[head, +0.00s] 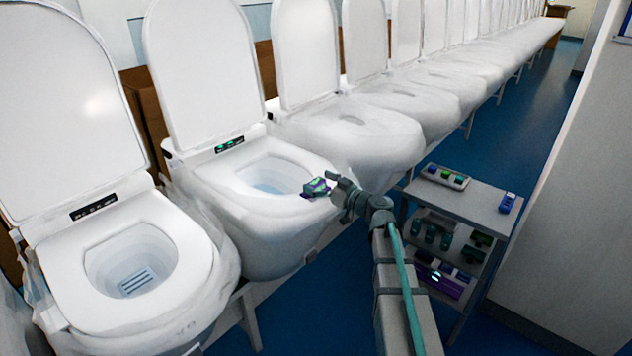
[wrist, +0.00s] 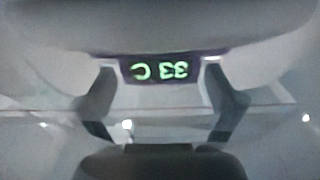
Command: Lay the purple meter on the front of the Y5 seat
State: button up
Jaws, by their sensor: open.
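The purple meter (head: 316,187) is at the front rim of the seat (head: 240,196) on the second toilet from the left, by my gripper (head: 332,186). In the wrist view the meter (wrist: 160,68) has a dark purple body and a lit green display reading 33 C upside down. It lies between my gripper's two fingers (wrist: 160,82), which are open on either side of it. The pale seat (wrist: 160,28) fills the top of that view. Exact contact under the meter is hidden. No Y5 label is readable.
A toilet (head: 125,265) with a raised lid stands at the left; wrapped toilets (head: 350,140) run in a row to the back right. A grey cart (head: 460,200) holds a tray (head: 444,177) and a blue-purple device (head: 507,202). A wall edge stands at right.

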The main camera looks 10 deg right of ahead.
jog(key=b+v, duration=0.3)
jog(key=v, duration=0.8)
jog(key=s+a+f+m+g+h, duration=0.15)
jog(key=s+a+f+g, duration=0.35)
jog(key=f, duration=0.8)
jog(key=s+a+f+m+g+h, duration=0.1)
jog(key=s+a+f+m+g, duration=0.15)
jog(key=s+f, duration=0.75)
jog(key=s+a+f+m+g+h, duration=0.1)
jog(key=s+a+f+g, duration=0.25)
jog(key=f, duration=1.25)
jog(key=s+d+f+m+g+h, duration=0.1)
jog(key=s+f, duration=0.4)
jog(key=s, duration=0.5)
jog(key=s+d+f+g+h, duration=0.1)
jog(key=s+f+g+h, duration=0.3)
jog(key=s, duration=0.7)
jog(key=s+d+f+m+g+h, duration=0.1)
jog(key=s+f+g+h, duration=0.1)
jog(key=s+f+g, duration=0.3)
jog(key=s+f, duration=0.3)
jog(key=s, duration=0.3)
jog(key=shift+s+d+f+m, duration=0.2)
jog(key=shift+s+d+m, duration=0.1)
jog(key=shift+d, duration=0.1)
